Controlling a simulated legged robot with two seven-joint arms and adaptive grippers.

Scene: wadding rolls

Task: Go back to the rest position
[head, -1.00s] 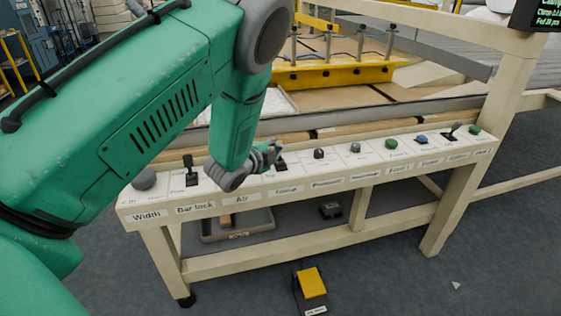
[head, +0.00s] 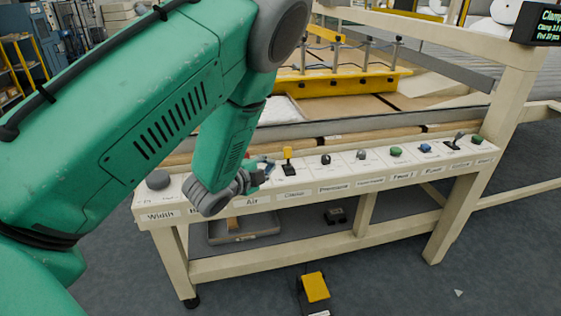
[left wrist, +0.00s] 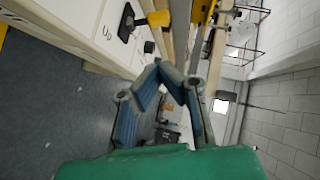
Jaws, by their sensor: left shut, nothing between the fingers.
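My left arm comes in from the left of the head view and bends down over the control panel (head: 330,174). My left gripper (head: 268,168) is shut and empty, just above the panel's back part near the Air label. It is left of the yellow-handled lever (head: 287,158) above the Clamp label and looks apart from it. In the left wrist view the gripper's fingertips (left wrist: 157,64) meet, and the yellow handle (left wrist: 158,19) shows beyond them. The Bar lock lever is hidden behind my arm. My right gripper is not in view.
The panel also carries a grey knob (head: 158,180) at Width, a green button (head: 396,152), a blue button (head: 424,148) and a black lever (head: 456,141). A yellow pedal (head: 316,287) is on the floor. A grey tray (head: 243,231) is under the panel.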

